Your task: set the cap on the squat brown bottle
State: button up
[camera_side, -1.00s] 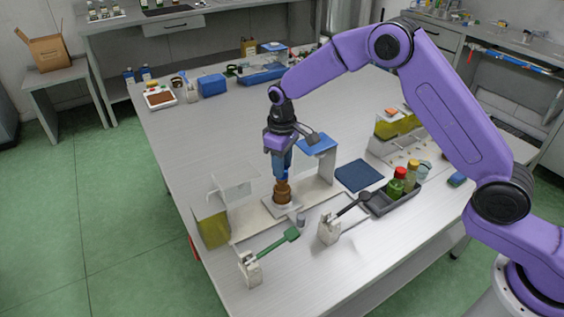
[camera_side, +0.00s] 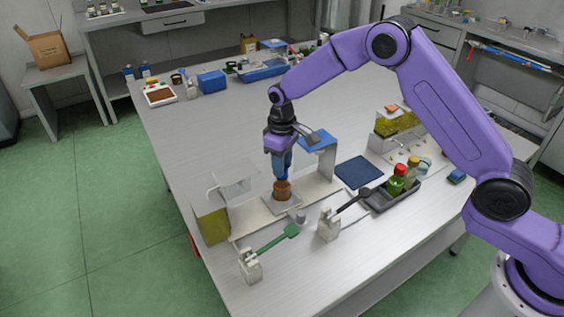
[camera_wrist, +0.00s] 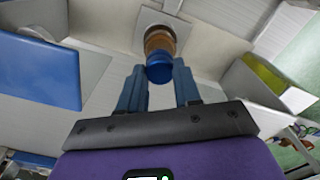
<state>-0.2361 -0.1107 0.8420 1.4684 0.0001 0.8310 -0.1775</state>
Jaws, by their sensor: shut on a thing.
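The squat brown bottle (camera_side: 282,191) stands upright on a small pale square plate (camera_side: 282,206), directly below my gripper (camera_side: 283,174). In the wrist view the bottle (camera_wrist: 158,38) shows just beyond the fingertips. My gripper (camera_wrist: 158,72) is shut on the blue cap (camera_wrist: 159,69), which lies between the two blue fingers. The cap overlaps the bottle's top in the wrist view. Whether it touches the bottle or is slightly above it, I cannot tell. In the side view the fingers mostly hide the cap.
A blue-topped stand (camera_side: 319,143) rises close behind and right of my gripper. A clear-and-yellow box (camera_side: 211,222) stands left. A dark tray (camera_side: 394,199) with red- and yellow-capped bottles, a blue mat (camera_side: 359,173) and a green-paddled holder (camera_side: 250,265) are nearby.

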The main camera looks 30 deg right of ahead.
jog(key=shift+f, duration=0.25)
jog(key=o, duration=1.3)
jog(key=shift+c, duration=0.2)
jog(key=shift+r, duration=3)
